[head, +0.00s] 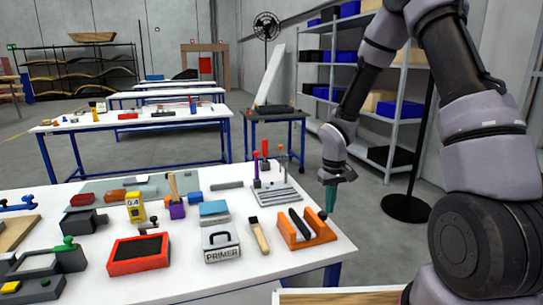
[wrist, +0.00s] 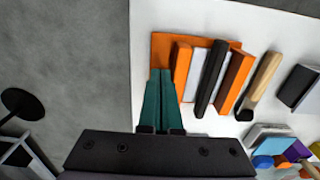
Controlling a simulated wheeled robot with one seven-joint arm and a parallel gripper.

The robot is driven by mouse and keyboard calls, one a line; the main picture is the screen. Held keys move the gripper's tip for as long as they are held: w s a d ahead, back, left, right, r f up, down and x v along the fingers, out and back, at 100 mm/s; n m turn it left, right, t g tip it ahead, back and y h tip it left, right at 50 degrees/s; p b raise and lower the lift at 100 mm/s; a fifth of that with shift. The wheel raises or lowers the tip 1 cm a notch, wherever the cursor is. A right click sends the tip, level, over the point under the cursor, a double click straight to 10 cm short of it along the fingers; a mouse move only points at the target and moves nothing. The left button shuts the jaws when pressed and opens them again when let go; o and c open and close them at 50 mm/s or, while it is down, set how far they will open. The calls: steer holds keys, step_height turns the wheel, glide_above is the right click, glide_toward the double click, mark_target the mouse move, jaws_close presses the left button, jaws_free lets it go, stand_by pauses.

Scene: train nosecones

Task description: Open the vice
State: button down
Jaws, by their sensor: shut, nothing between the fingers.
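My gripper (head: 328,208) has teal fingers, shut and empty, pointing down by the table's right edge. In the wrist view its fingertips (wrist: 160,75) overlap the near left part of an orange holder (wrist: 163,50); I cannot tell whether they touch. The holder (head: 305,237) has raised orange sides with a black bar (wrist: 206,80) between them. No vice is certain. A dark grey block-like tool (head: 85,222) and a grey frame with green knobs (head: 40,268) at the table's left look most like one. Both are far from my gripper, and their jaws are not clear.
The white table (head: 205,285) also holds a wooden-handled brush (head: 258,235), a PRIMER box (head: 220,243), a red-rimmed tray (head: 138,253) and a yellow labelled block (head: 135,207). A grey shelf (head: 390,125) stands behind. Grey floor (wrist: 70,70) is open beside the table.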

mark_target(322, 219)
step_height(322, 219, up, 3)
stand_by(0.4)
steer(key=shift+a+f, duration=0.2)
steer(key=shift+f, duration=2.85)
steer(key=shift+w+a, duration=0.1)
steer(key=shift+w, duration=0.15)
steer(key=shift+w+r, duration=0.1)
steer(key=shift+w, duration=0.05)
steer(key=shift+d, duration=0.2)
